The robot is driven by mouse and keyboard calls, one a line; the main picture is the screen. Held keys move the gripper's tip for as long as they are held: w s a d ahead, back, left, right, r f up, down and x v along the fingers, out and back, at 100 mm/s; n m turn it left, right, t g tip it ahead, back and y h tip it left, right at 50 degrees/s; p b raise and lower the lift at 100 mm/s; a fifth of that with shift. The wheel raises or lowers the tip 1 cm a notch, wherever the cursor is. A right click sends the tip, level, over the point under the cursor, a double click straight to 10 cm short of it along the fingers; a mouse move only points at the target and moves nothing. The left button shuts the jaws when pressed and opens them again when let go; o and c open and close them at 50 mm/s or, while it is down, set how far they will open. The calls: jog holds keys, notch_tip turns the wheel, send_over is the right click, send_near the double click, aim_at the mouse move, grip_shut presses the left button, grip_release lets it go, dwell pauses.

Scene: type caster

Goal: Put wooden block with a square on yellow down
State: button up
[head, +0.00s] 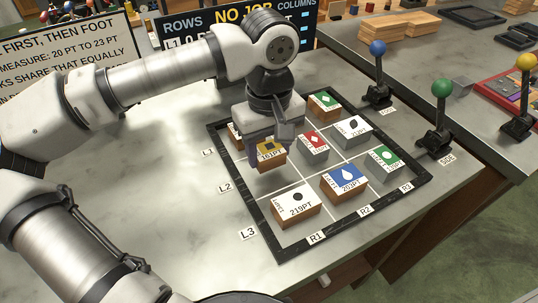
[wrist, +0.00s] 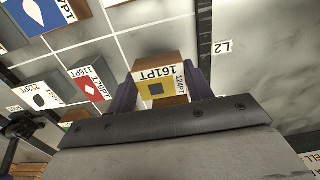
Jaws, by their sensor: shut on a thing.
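My gripper (head: 272,138) is shut on the wooden block with a dark square on yellow (head: 270,154), marked 161PT. In the wrist view the block (wrist: 158,88) sits between the two dark fingers of my gripper (wrist: 160,92), its yellow face toward the camera. The block is over the left part of the black-framed grid (head: 237,186), near row L2. I cannot tell whether its underside touches the grid.
Nearby grid blocks include a red diamond (head: 313,144), a blue drop (head: 345,180), a white block with a dark spot (head: 296,206), and green ones (head: 324,101). Another block (head: 235,132) is partly hidden behind my gripper. Blue (head: 378,48) and green (head: 441,89) ball levers stand right.

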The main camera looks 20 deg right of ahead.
aim_at(269, 151)
jog(key=shift+f, duration=1.3)
jog(key=shift+f, duration=0.15)
jog(key=o, duration=1)
jog(key=shift+c, duration=0.2)
notch_tip(269, 151, up, 12)
jog(key=shift+r+b, duration=0.2)
jog(key=shift+b, duration=0.25)
